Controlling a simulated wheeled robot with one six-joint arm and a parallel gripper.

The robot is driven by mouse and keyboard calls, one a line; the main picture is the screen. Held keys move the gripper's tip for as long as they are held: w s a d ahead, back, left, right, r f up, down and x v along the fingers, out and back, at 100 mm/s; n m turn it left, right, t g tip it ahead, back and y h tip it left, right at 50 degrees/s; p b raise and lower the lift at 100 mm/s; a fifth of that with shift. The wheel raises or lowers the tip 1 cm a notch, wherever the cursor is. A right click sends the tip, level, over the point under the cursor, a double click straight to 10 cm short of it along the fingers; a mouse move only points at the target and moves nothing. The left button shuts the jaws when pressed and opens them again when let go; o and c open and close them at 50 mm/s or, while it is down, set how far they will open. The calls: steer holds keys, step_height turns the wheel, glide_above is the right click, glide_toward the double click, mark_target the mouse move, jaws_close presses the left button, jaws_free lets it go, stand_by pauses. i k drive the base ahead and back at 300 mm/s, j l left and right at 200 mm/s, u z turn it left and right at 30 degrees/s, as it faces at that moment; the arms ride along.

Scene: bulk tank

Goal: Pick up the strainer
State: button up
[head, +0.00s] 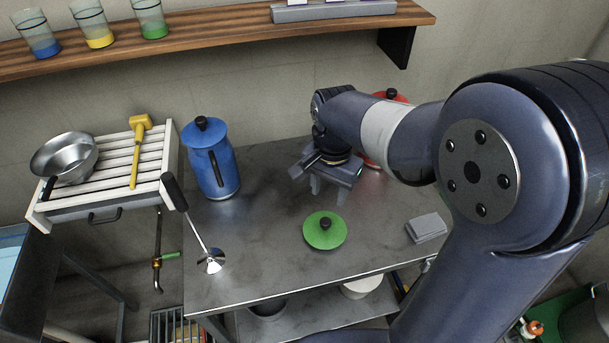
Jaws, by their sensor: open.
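A shiny metal bowl with a short black handle (70,153) sits tilted on the white slatted rack at the left; it looks like the strainer, but I cannot make out any mesh. My gripper (328,190) is open, fingers downward, over the back middle of the metal table (270,185), well to the right of the bowl. Nothing shows between its fingers. A metal tool with a long black handle and a flared end (209,260) stands slanted at the table's left edge.
A blue jug (212,160) stands between rack and gripper. A green lid (324,230) and grey block (426,228) lie in front. A red item (391,95) is partly hidden. A wooden shelf (220,35) overhangs.

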mark_target(70, 158)
steer(key=u, duration=1.9)
